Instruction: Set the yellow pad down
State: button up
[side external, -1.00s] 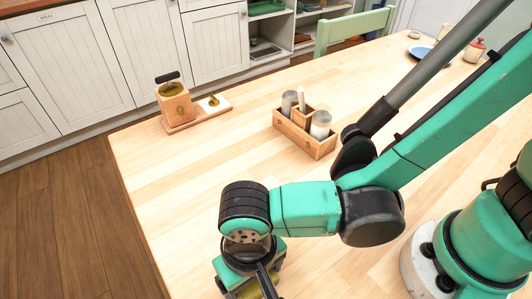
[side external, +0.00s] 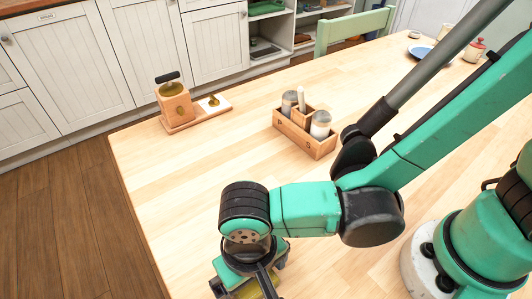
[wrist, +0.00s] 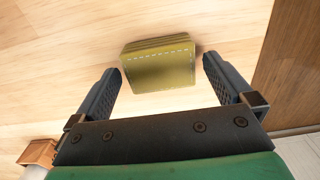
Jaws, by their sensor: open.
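The yellow pad (wrist: 158,66) is a thick olive-yellow block with a dashed white stitch line. In the wrist view it lies on the light wood table between the tips of my gripper (wrist: 160,65). My gripper is open, with a gap between the pad and each finger. In the side external view my gripper (side external: 246,285) is low at the bottom edge. Part of the yellow pad (side external: 268,284) shows there beside a dark finger; the rest is hidden or cut off by the frame.
A wooden caddy (side external: 304,138) with shakers stands mid-table. A wooden block holder on a board (side external: 178,107) stands at the far left corner. The table's left edge (side external: 140,214) drops to the floor. The tabletop between these is clear.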

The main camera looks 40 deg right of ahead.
notch_tip(320, 180, up, 11)
jog(key=w+d+t, duration=0.3)
jog(key=w+d, duration=0.1)
jog(key=d, duration=0.8)
jog(key=w+d+r+t, duration=0.1)
jog(key=w+d+t, duration=0.3)
jog(key=d, duration=0.8)
jog(key=shift+w+d, duration=0.15)
jog(key=shift+w, duration=0.45)
jog(key=shift+r, duration=0.1)
